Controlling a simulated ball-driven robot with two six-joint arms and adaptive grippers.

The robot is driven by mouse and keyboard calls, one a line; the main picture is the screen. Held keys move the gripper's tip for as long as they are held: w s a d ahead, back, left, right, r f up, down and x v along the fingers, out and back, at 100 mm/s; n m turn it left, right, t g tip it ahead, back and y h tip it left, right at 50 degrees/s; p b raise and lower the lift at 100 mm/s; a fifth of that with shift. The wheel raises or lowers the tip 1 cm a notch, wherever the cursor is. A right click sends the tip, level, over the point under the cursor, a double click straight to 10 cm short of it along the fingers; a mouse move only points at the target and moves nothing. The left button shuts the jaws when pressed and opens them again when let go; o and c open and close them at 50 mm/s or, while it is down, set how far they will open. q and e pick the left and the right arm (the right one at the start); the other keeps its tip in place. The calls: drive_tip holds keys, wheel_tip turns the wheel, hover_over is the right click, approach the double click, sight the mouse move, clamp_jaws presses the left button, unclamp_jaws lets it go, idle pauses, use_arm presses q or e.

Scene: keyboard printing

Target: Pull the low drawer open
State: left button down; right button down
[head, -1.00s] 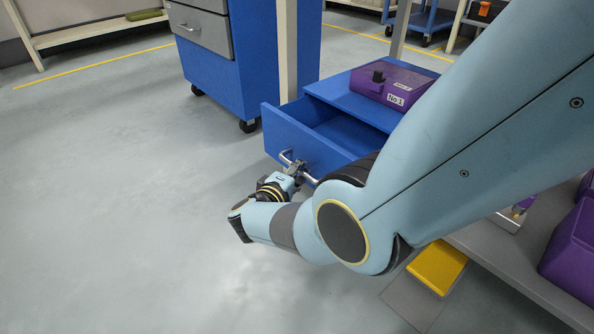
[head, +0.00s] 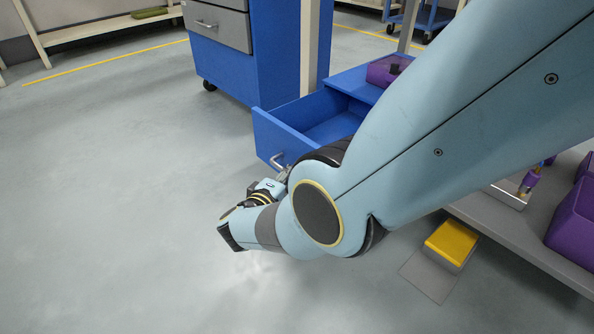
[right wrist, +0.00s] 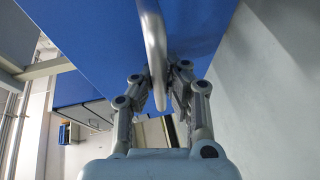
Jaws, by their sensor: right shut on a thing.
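The low blue drawer (head: 283,139) stands open from its blue cabinet (head: 352,82), and its inside shows as empty where I can see it. Its silver handle (head: 277,160) is on the front panel, partly hidden by my right arm. My right gripper (head: 283,174) is at the handle. In the right wrist view my right gripper (right wrist: 168,92) has its fingers on both sides of the curved handle bar (right wrist: 153,45), shut on it, with the blue drawer front (right wrist: 95,35) beyond. My left gripper is not in view.
A purple box (head: 384,70) sits on the cabinet top. A taller blue cabinet with grey drawers (head: 218,26) stands behind. A yellow block (head: 452,243) is at the lower right, near a shelf with purple bins (head: 578,225). The floor to the left is clear.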

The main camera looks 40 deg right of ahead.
drive_tip(key=c, duration=1.3)
unclamp_jaws()
drive_tip(key=shift+c, duration=0.2)
drive_tip(key=v, duration=0.7)
drive_tip(key=shift+a, duration=0.2)
drive_tip(key=shift+s, duration=0.1)
